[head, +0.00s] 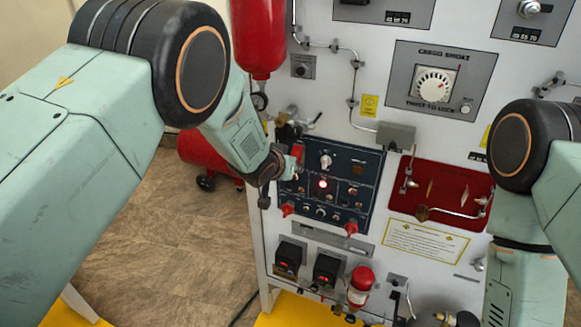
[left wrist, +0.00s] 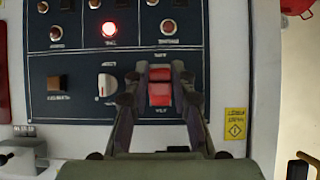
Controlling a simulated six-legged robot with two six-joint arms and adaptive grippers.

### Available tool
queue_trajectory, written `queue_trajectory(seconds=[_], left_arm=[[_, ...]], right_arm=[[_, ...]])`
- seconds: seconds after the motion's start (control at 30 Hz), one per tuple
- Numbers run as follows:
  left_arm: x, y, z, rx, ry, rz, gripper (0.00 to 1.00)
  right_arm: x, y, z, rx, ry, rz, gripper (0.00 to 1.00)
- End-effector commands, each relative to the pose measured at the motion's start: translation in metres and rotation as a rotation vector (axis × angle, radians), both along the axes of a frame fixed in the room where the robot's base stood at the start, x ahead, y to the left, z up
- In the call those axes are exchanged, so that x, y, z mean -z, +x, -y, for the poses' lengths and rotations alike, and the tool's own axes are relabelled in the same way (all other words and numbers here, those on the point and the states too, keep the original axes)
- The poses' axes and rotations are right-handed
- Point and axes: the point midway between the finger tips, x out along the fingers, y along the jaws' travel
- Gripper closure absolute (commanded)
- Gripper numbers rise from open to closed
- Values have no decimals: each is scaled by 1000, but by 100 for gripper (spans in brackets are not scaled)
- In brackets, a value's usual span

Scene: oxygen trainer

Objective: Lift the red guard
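The red guard (left wrist: 160,94) is a small red switch cover on the dark blue panel (left wrist: 75,68). It shows between my left fingertips in the left wrist view, and partly beside them in the head view (head: 297,152). My left gripper (left wrist: 159,70) is open, one finger on each side of the guard. I cannot tell whether either finger touches it. The guard looks down against the panel. In the head view my left gripper (head: 283,164) is at the panel's upper left. My right arm is at the right, its gripper out of view.
A lit red lamp (head: 323,183), knobs and switches are on the panel close to my left gripper. A red recessed panel (head: 440,190) with a pipe is to the right. A red cylinder (head: 258,38) hangs above. Two black boxes (head: 327,269) and a red bottle (head: 361,286) are below.

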Motion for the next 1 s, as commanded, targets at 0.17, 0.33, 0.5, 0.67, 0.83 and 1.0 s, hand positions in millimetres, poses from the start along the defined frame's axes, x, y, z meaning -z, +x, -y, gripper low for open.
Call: queue_trajectory(seconds=[0.17,0.33,0.5,0.67,0.83,1.0], left_arm=[[0,0,0,0,0,-1,60],[1,-1,0,0,1,-4,57],[1,-2,0,1,2,-5,57],[-5,-10,-3,0,4,-5,57],[-19,-27,-9,0,4,-4,57],[-32,-45,-15,0,3,-3,57]], right_arm=[[0,0,0,0,0,0,100],[0,0,0,0,0,0,100],[0,0,0,0,0,0,100],[0,0,0,0,0,0,100],[0,0,0,0,0,0,100],[0,0,0,0,0,0,100]])
